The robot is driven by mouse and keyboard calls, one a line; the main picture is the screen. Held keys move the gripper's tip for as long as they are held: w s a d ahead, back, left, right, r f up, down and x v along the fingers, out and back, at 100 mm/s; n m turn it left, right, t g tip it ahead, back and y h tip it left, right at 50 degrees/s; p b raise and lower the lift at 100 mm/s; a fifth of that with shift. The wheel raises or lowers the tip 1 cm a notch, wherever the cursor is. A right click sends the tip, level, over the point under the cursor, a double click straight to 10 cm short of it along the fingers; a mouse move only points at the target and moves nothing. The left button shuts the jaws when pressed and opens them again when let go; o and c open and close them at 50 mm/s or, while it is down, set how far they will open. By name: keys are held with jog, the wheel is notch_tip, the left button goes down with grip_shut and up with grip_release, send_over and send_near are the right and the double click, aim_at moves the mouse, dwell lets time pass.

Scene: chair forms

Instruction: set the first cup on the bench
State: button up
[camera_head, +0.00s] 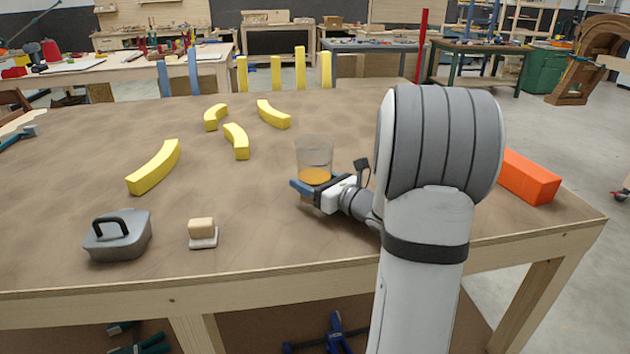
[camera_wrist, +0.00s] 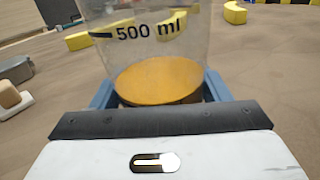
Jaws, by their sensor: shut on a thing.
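A clear cup (camera_head: 314,152) with "500 ml" printed on it and an orange-brown content at its bottom is upright between my gripper's jaws. My gripper (camera_head: 312,190) is shut on the cup, low on its side. In the wrist view the cup (camera_wrist: 150,45) fills the upper middle, with the blue fingers on either side of it. The wooden bench (camera_head: 70,225) lies below. I cannot tell whether the cup's base touches the bench top, as the gripper hides it.
Several yellow curved pieces (camera_head: 154,167) lie at the back and left of the bench. An orange block (camera_head: 528,177) lies right, beyond my arm. The front middle is clear.

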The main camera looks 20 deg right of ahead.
jog(key=shift+f, duration=0.1)
jog(key=o, duration=0.8)
jog(key=shift+c, duration=0.2)
jog(key=shift+s+d, duration=0.1)
jog(key=shift+s, duration=0.15)
jog(key=v, duration=1.1)
jog(key=shift+s+d, duration=0.1)
jog(key=shift+s, duration=0.15)
